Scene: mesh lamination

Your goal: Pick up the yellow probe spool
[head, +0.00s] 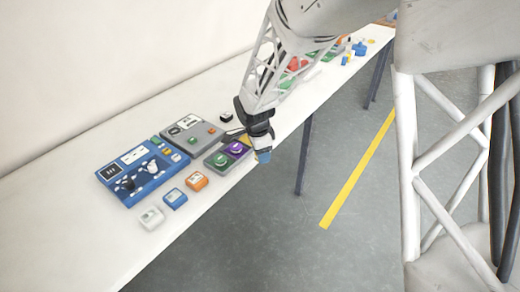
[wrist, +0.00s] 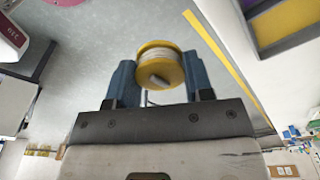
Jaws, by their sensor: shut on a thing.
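The yellow probe spool (wrist: 161,66) has yellow flanges and a pale winding. In the wrist view it sits between the two blue fingers of my gripper (wrist: 160,82), which is shut on it. Grey floor shows behind the spool. In the head view my gripper (head: 263,156) is at the front edge of the white table, beside the grey tray with green and purple round parts. The spool cannot be made out in the head view.
The white table (head: 110,245) carries a blue panel (head: 137,172), a grey panel (head: 187,133), a grey tray (head: 218,163), and small orange (head: 196,181), blue (head: 174,199) and white blocks (head: 152,218). More coloured items stand at the far end. Open floor (head: 340,150) lies to the right.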

